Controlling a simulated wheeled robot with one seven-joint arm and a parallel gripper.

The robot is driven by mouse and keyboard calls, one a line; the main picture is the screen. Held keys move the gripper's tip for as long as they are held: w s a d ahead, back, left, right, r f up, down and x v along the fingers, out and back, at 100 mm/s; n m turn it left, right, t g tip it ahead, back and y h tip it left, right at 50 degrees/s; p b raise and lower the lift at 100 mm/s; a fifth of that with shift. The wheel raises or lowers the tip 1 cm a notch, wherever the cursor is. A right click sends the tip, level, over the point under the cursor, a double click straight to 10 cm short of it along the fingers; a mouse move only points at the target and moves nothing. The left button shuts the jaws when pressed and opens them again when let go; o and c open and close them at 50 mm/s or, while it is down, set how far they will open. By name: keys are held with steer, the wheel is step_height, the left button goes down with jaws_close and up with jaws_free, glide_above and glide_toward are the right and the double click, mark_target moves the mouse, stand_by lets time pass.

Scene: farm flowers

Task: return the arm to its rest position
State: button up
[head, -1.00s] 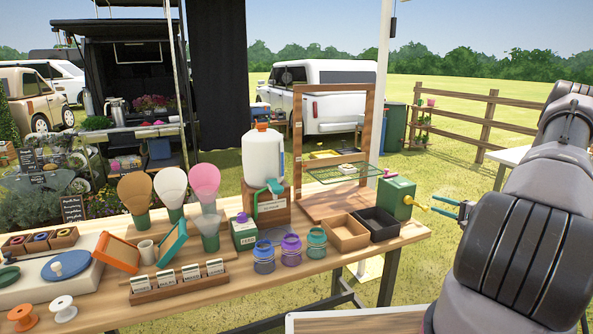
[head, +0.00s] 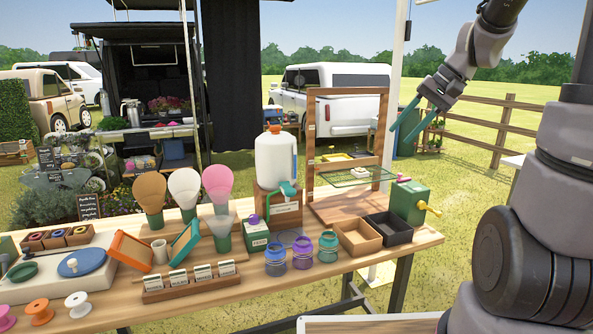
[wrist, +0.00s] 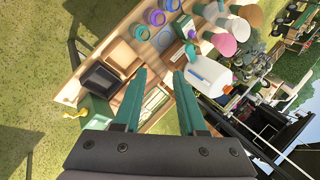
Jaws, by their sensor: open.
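My gripper (head: 416,121) is in the head view at the upper right, above and behind the right end of the table. Its two teal fingers are apart with nothing between them. In the wrist view my gripper (wrist: 159,85) shows its fingers spread and empty, with the table tilted below. My arm reaches up along the right side of the head view.
The wooden table (head: 225,295) holds a green box with a yellow crank (head: 409,201), a wooden frame (head: 314,150), a white jug (head: 276,160), two trays, several jars, cones and spools. A white post (head: 393,75) stands left of my gripper. Open grass lies beyond.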

steer(key=s+a+r+t+h, duration=0.1)
steer(key=s+r+t+h, duration=0.2)
steer(key=s, duration=1.1)
step_height(320, 180, up, 3)
steer(key=shift+s+r+h, duration=0.1)
steer(key=shift+s+h, duration=0.05)
steer(key=shift+h, duration=0.25)
steer(key=shift+o, duration=1.4)
steer(key=shift+s+t, duration=0.25)
steer(key=shift+t, duration=0.05)
steer(key=shift+w, duration=0.1)
